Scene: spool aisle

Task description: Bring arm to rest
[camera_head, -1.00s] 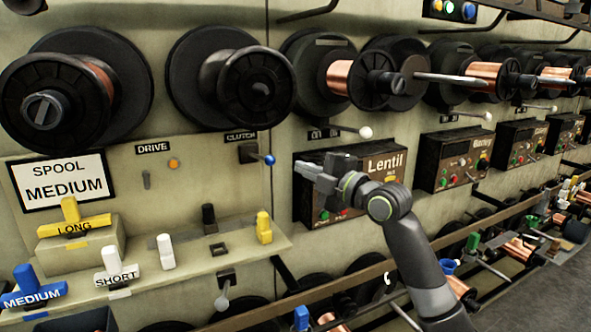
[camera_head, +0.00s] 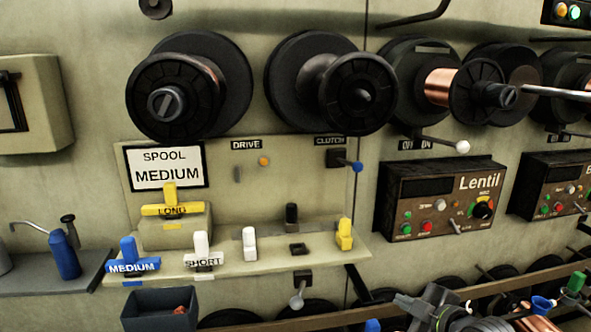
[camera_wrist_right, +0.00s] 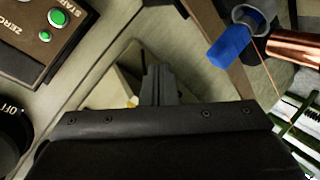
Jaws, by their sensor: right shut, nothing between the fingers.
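My right gripper (camera_head: 408,303) is low at the bottom edge of the head view, below the Lentil control box (camera_head: 440,207) and clear of it. Its fingers are shut with nothing between them. In the right wrist view the closed fingers (camera_wrist_right: 160,86) stick up past the dark gripper body. My right arm is partly cut off by the bottom edge of the head view. My left gripper is not in view.
A ledge (camera_head: 330,252) carries yellow, blue and white handles. A Spool Medium sign (camera_head: 165,166) stands above it. Large black spools (camera_head: 190,87) line the wall. In the right wrist view, a blue part (camera_wrist_right: 229,46) and copper spool (camera_wrist_right: 297,48) lie at upper right.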

